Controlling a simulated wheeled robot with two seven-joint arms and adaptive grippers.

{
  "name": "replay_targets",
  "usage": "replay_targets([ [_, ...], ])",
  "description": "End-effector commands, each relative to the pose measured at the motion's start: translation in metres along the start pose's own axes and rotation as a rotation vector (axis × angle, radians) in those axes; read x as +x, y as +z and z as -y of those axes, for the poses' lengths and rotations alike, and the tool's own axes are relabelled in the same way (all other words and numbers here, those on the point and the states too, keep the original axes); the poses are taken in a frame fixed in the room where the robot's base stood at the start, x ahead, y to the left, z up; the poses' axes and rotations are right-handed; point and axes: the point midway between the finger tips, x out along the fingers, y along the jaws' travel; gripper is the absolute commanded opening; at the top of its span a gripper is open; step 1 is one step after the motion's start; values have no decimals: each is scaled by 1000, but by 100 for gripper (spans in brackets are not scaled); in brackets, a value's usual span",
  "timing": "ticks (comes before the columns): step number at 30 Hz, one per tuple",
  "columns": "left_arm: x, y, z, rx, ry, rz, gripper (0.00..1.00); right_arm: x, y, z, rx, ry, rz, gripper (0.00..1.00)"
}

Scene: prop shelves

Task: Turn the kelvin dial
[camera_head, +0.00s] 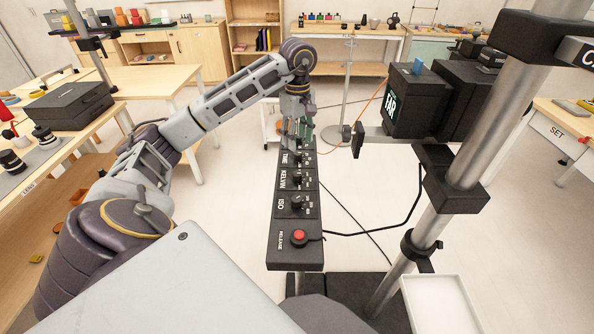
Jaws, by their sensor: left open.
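A long black control panel (281,222) stands in front of me, with white labels and dials in a row. The kelvin dial (297,178) is a black knob beside the KELVIN label, between the ISO dial (296,203) and the TIME dial (298,158). My left gripper (299,137) is open and points down over the far end of the panel, beyond the kelvin dial and apart from it. It partly hides the far end of the panel. The exact gap between its fingers is too small to see. My right gripper is not in view.
A red release button (299,236) sits at the panel's near end. A metal pole (440,205) and a black camera-like box (408,100) stand to the right. Black cables run right from the panel. A table with a black case (70,106) is at the left.

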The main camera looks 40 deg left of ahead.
Motion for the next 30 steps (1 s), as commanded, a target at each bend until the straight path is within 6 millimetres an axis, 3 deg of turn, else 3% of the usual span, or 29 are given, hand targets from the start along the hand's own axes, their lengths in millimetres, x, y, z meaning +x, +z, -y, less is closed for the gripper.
replay_targets([
  [14, 15, 0, 0, 0, -2, 1, 50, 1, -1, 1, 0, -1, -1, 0],
  [30, 66, 1, 0, 0, -2, 2, 50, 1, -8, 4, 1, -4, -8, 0],
])
